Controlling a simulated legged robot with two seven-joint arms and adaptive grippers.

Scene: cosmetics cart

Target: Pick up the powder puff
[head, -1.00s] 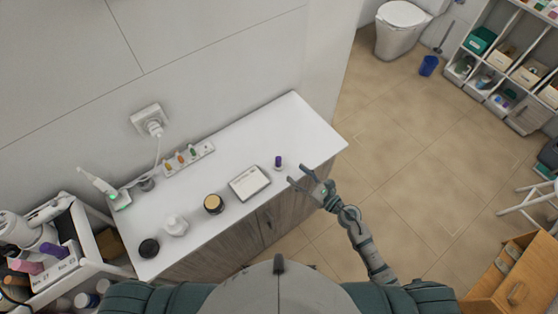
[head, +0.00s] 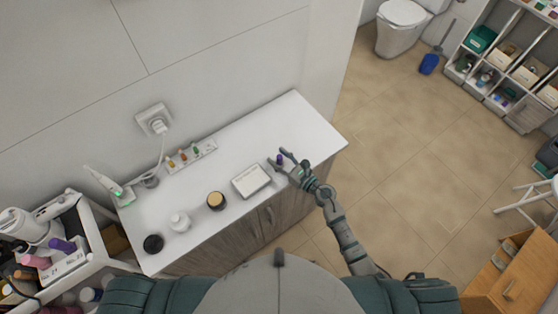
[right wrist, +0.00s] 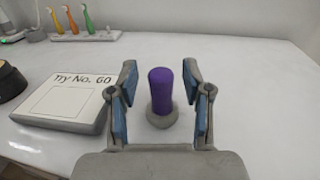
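The powder puff (head: 280,160) stands upright near the right part of the white counter top. In the right wrist view it is a purple upright handle (right wrist: 160,90) on a rounded grey base. My right gripper (head: 277,156) is open at the counter. In the right wrist view its two blue-padded fingers (right wrist: 160,75) stand on either side of the purple handle, with a gap on both sides. My left gripper is not in view.
The counter beyond the puff (head: 290,115) is clear.

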